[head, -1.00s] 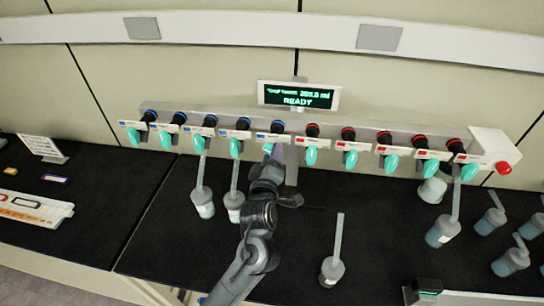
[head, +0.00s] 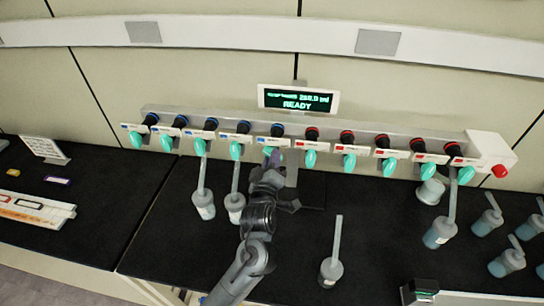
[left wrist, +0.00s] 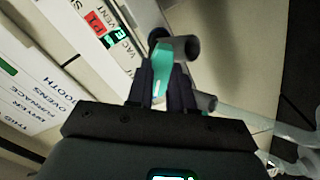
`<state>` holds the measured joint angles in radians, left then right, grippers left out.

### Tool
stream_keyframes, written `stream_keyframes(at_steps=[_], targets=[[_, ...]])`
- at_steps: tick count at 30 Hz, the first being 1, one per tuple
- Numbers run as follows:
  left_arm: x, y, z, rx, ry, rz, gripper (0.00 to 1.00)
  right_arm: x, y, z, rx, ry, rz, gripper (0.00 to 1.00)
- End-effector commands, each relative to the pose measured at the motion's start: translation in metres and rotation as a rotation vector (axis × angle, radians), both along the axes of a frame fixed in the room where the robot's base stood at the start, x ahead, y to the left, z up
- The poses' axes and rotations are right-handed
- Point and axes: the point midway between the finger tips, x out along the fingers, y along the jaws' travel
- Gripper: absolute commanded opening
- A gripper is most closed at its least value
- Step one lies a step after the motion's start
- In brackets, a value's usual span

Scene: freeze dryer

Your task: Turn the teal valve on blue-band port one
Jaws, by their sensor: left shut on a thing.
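A row of ports runs along the grey manifold (head: 345,135), blue-marked on the left and red-marked on the right, each with a teal valve. My left gripper (head: 273,160) is at the rightmost blue-marked port (head: 277,130) and mostly hides its valve. In the left wrist view, my left gripper (left wrist: 163,88) is shut on a teal valve handle (left wrist: 162,58), which stands up between the fingers. A label with a red P1 box (left wrist: 96,22) and VENT and VAC lettering shows beside it. My right gripper is not in view.
Flasks hang below some ports, such as this one (head: 204,205). A loose flask (head: 330,270) stands on the black bench, with more at the right. A display (head: 298,98) reads READY. A red knob (head: 499,171) is at the manifold's right end.

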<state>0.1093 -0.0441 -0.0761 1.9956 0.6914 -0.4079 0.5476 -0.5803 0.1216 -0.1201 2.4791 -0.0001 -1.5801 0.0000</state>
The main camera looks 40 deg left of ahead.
Motion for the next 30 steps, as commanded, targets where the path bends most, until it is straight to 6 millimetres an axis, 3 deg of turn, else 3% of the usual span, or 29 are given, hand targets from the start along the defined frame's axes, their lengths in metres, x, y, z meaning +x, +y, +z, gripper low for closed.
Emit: stream_keyframes(at_steps=[1,18,30], targets=[[0.0,0.0,0.004,0.03,0.022,0.001,0.0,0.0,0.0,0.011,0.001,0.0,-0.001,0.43],[-0.001,0.002,0.004,0.477,0.292,0.0,0.0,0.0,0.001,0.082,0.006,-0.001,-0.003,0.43],[-0.001,0.002,0.002,0.707,0.429,0.0,0.0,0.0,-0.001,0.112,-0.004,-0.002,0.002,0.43]])
